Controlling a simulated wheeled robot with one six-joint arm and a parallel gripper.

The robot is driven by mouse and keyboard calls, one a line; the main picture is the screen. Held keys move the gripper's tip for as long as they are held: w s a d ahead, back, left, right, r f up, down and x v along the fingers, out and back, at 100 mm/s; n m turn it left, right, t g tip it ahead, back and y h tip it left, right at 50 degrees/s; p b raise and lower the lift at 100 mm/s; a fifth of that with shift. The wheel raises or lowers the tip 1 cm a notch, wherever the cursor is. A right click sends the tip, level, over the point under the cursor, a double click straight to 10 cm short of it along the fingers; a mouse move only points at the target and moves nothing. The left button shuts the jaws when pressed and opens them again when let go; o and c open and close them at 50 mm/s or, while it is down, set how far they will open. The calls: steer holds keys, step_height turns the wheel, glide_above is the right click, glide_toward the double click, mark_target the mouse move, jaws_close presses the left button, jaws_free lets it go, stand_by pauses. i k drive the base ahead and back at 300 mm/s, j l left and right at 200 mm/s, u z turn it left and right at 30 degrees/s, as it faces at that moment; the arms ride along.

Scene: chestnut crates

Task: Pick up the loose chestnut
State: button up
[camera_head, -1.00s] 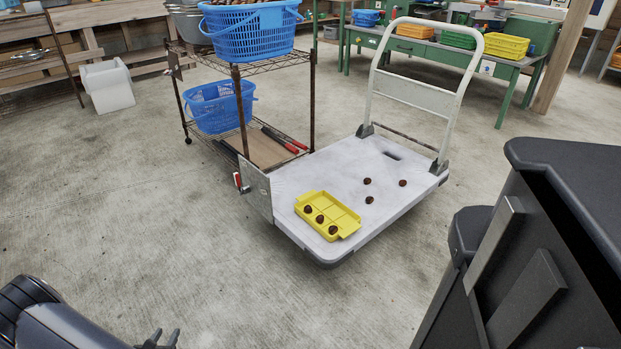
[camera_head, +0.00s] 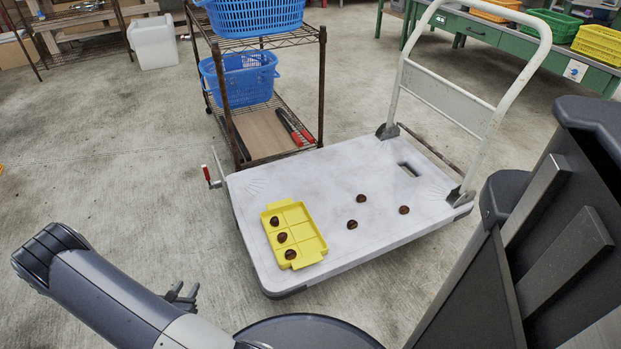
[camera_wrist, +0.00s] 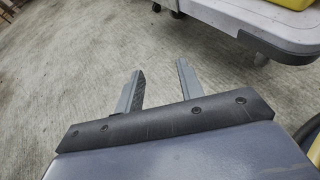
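Three loose chestnuts lie on the light grey bed of the platform cart (camera_head: 330,170): one at the back (camera_head: 361,198), one at the right (camera_head: 404,210) and one at the front left (camera_head: 352,224). A yellow divided tray (camera_head: 309,246) sits on the cart's left part, with three more chestnuts in a row along its left compartments, one of them the middle chestnut (camera_head: 282,237). My gripper (camera_head: 183,294) is left of the cart, over the floor and apart from everything. In the wrist view my gripper (camera_wrist: 160,82) has its two fingers spread with nothing between them.
A wire shelf cart (camera_head: 262,42) with blue baskets (camera_head: 240,78) and red-handled tools (camera_head: 296,128) stands behind the platform cart. The platform cart's upright handle (camera_head: 490,60) rises at the back right. A green table (camera_head: 480,38) stands further back.

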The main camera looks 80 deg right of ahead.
mark_target(360, 199)
steer(key=k+l, duration=0.4)
steer(key=l, duration=0.15)
steer(key=k+l, duration=0.35)
steer(key=l, duration=0.15)
steer(key=k+l, duration=0.4)
steer(key=l, duration=0.15)
steer(key=k+l, duration=0.35)
steer(key=l, duration=0.15)
